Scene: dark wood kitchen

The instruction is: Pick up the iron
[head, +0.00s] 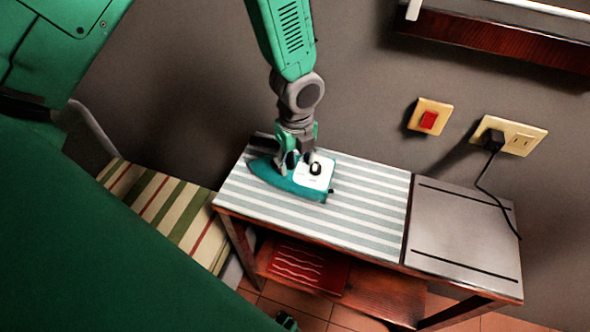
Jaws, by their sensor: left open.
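The iron (290,181), teal with a white rear part, lies on the striped grey-and-white cover (368,203) of a small wooden table. My left gripper (297,160) points down right at the iron, its fingers around or just over the handle area. The gripper is open; whether the fingers touch the iron cannot be told. The gripper hides part of the iron's top and handle.
A grey metal plate (465,232) forms the table's right side. A plugged-in black cord (483,180) hangs from a wall outlet (520,139) onto it. A red cloth (309,266) lies on the lower shelf. A striped-cushioned seat (160,205) stands left. A wooden shelf (490,38) juts out above.

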